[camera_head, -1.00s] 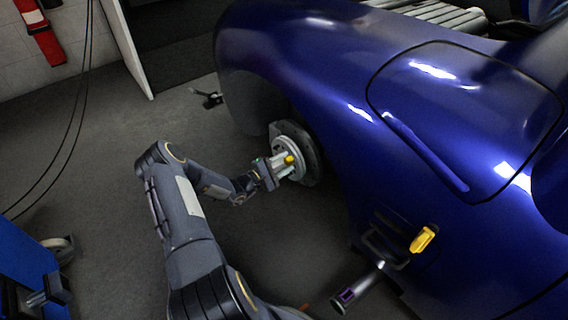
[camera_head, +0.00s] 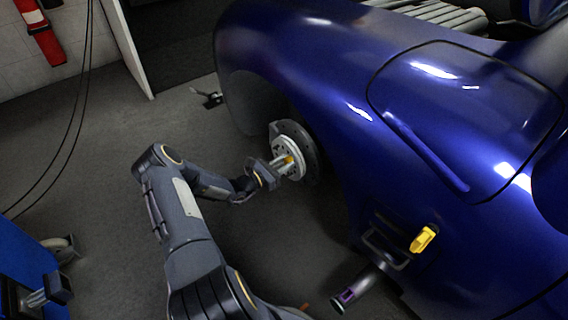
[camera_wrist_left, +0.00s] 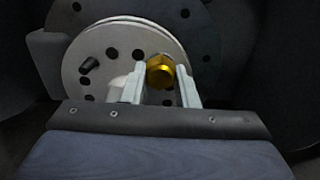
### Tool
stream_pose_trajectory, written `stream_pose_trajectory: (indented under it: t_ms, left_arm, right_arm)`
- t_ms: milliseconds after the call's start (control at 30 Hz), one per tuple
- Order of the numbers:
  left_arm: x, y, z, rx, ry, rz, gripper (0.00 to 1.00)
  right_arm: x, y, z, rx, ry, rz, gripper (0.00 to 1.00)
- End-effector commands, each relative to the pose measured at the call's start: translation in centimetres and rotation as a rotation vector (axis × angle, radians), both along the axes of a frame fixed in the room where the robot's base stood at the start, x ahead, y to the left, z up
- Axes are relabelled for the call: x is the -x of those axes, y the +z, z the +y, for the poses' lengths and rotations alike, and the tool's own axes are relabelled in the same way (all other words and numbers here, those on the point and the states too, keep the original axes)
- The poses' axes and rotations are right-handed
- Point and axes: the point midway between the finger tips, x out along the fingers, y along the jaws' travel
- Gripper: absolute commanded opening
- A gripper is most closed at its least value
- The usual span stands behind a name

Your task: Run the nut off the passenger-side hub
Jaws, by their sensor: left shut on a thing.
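The passenger-side hub (camera_head: 278,151) is a pale metal disc with a ring of holes, set before a dark brake disc in the wheel arch. It also shows in the left wrist view (camera_wrist_left: 95,47). The nut (camera_head: 288,160) is brass yellow and sits in front of the hub face; it also shows in the left wrist view (camera_wrist_left: 160,72). My left gripper (camera_head: 284,164) is shut on the nut, one finger on each side of it, as the left wrist view (camera_wrist_left: 161,88) shows. Whether the nut is still on its thread is hidden. My right gripper is not in view.
The blue car body (camera_head: 300,60) curves over and right of the hub. A yellow part (camera_head: 424,239) sits on the car's side above a dark exhaust pipe (camera_head: 358,288). A blue cabinet (camera_head: 25,270) stands at lower left.

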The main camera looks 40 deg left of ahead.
Motion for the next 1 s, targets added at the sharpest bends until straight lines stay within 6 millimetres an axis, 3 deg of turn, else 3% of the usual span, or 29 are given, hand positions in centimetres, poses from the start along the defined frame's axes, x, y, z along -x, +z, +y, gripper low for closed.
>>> stream_pose_trajectory:
  t_ms: [200, 500, 533, 600, 1000]
  left_arm:
    - [0.04, -0.01, -0.02, 0.286, 0.000, 0.083, 0.03]
    - [0.04, -0.01, -0.02, 0.327, -0.001, 0.095, 0.03]
    - [0.04, -0.01, -0.02, 0.327, 0.000, 0.095, 0.31]
    - [0.04, 0.00, -0.02, 0.326, 0.000, 0.094, 0.40]
    - [0.04, 0.02, 0.00, 0.257, 0.000, 0.075, 0.41]
  right_arm:
    - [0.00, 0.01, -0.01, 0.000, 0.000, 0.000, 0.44]
    - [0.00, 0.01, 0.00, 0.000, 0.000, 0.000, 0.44]
    - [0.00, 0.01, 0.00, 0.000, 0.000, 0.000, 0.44]
    - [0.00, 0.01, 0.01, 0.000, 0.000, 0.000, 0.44]
    - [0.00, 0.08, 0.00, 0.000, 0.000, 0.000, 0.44]
